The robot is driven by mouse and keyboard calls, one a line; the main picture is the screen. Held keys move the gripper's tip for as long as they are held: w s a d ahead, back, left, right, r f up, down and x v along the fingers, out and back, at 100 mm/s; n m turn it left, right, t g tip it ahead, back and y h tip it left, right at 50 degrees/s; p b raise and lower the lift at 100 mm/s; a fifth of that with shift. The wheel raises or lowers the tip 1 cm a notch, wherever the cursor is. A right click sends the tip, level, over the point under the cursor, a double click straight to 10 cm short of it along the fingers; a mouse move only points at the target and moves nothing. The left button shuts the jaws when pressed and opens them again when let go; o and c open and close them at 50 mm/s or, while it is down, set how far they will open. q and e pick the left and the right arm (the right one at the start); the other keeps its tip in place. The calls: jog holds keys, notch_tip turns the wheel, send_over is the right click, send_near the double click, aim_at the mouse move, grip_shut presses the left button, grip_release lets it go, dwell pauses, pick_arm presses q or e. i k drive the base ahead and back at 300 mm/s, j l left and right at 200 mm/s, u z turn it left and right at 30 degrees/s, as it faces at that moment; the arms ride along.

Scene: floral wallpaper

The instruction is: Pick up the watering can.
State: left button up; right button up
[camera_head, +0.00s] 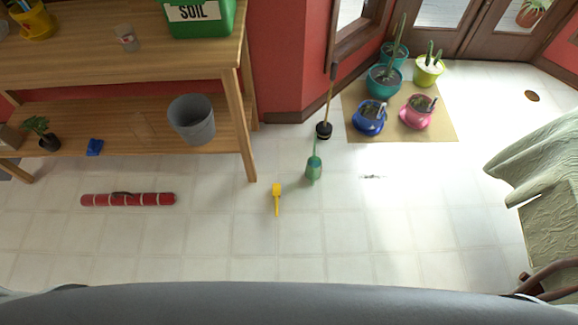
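A green object that looks like the watering can (313,169) is on the white tiled floor near the middle of the view. A thin part of it points away from me, towards the wall corner. It is small in the picture, so its handle is hard to make out. Neither of my grippers is in view. A wide grey part of my own body fills the bottom edge.
A yellow tool (277,196) lies left of the can; a long-handled tool (324,129) stands behind it. Potted plants stand on a tan mat (437,129). A wooden shelf table (195,65) and red roll (128,199) are left.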

aim_at(314, 159)
jog(key=i+l+u, duration=0.2)
jog(key=u, duration=0.3)
jog(key=i+l+u, duration=0.1)
jog(key=l+u, duration=0.35)
jog(key=i+l+u, duration=0.1)
jog(key=l+u, duration=0.2)
jog(key=u, duration=0.2)
jog(key=l+u, duration=0.5)
jog(key=j, duration=0.1)
